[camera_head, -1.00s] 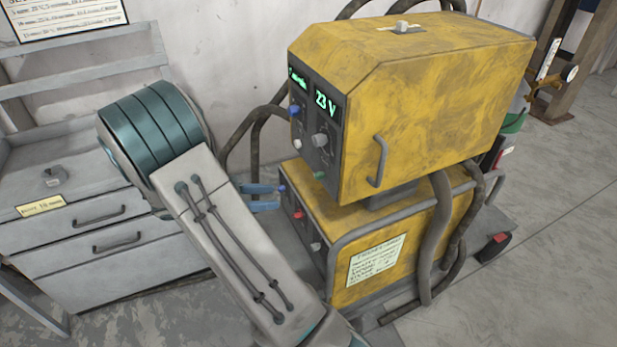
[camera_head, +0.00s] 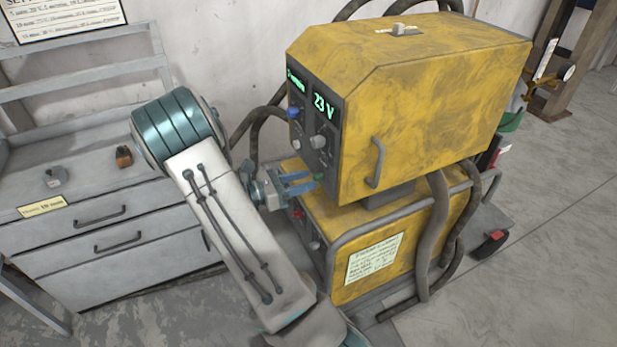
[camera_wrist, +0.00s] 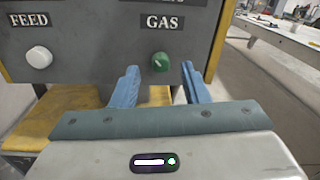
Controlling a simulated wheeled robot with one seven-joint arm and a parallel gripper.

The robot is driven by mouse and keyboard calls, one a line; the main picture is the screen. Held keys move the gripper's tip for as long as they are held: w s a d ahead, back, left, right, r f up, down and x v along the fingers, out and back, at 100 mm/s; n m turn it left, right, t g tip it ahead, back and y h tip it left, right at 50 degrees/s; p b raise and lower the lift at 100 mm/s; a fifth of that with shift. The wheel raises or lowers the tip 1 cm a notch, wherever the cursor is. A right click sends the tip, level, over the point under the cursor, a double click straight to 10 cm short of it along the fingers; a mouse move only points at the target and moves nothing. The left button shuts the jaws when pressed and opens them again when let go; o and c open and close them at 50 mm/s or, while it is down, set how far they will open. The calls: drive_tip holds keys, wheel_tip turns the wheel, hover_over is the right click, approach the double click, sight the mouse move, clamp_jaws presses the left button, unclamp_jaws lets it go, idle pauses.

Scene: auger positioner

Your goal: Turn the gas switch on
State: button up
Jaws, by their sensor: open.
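The gas switch (camera_wrist: 160,62) is a round green knob under the GAS label on a dark panel in the wrist view. In the head view the green knob (camera_head: 319,177) shows low on the front panel of the yellow machine (camera_head: 430,110). My gripper (camera_wrist: 158,72) is open and empty, with one blue finger left of the knob and one right of it in the picture. It also shows in the head view (camera_head: 312,182), at the panel's lower part. I cannot tell whether the fingertips touch the knob.
A white FEED knob (camera_wrist: 39,58) sits left of the gas switch. A blue knob (camera_head: 294,113) and a grey knob (camera_head: 318,142) are higher on the panel. A lower yellow unit (camera_head: 385,235) stands beneath. A grey drawer cabinet (camera_head: 110,230) is at the left.

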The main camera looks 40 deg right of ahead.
drive_tip(key=shift+x, duration=1.05)
